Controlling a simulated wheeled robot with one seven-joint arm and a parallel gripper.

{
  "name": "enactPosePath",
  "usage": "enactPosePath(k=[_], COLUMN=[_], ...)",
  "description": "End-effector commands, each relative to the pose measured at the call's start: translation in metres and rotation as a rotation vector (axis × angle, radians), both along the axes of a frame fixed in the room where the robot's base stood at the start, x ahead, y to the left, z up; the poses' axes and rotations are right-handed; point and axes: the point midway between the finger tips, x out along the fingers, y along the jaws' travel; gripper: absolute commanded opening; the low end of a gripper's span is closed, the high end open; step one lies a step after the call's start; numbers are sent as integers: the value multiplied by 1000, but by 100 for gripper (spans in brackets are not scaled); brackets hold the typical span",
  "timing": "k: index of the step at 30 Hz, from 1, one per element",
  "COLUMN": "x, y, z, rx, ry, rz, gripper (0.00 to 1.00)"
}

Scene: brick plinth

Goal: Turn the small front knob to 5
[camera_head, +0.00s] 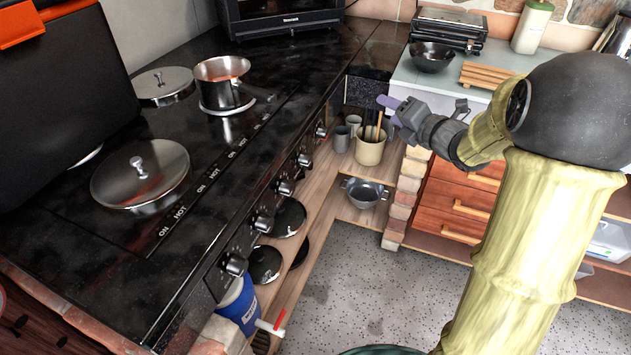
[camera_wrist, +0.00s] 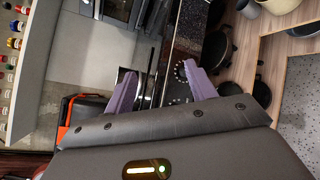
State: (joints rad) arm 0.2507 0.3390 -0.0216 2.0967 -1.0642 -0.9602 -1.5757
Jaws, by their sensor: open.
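A row of several black knobs with pale markings runs along the front edge of the black stove (camera_head: 215,235). The nearest knob (camera_head: 236,264) is at the lower left, and the farthest (camera_head: 321,132) is by the shelf corner. I cannot tell which is the small front knob or read any setting. My gripper (camera_head: 388,108) is in the air to the right of the far end of the row, apart from the knobs. In the wrist view its two purple fingers (camera_wrist: 161,82) are spread with nothing held. A dial with white marks (camera_wrist: 180,70) shows beyond them, partly hidden by the right finger.
A saucepan (camera_head: 222,80) and round metal lids (camera_head: 141,174) are on the stove top. Below the knobs, a wooden shelf (camera_head: 325,165) holds black pans and a blue container (camera_head: 240,305). A utensil pot (camera_head: 370,147) stands below my gripper. The speckled floor (camera_head: 350,270) is clear.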

Motion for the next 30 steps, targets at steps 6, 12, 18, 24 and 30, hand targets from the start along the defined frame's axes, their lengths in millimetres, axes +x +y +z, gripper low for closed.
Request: enactPosePath(k=[6,12,18,24,30], x=[-5,-21,-43,-55,-55], y=[8,17,16,11,11], z=[-59,-104,-145,-156,-153], rx=[-202,-348,-445,-478,-478], ry=[-256,-507,-746,-856,-860], rz=[241,462,641,712,715], gripper=[56,56,56,56,56])
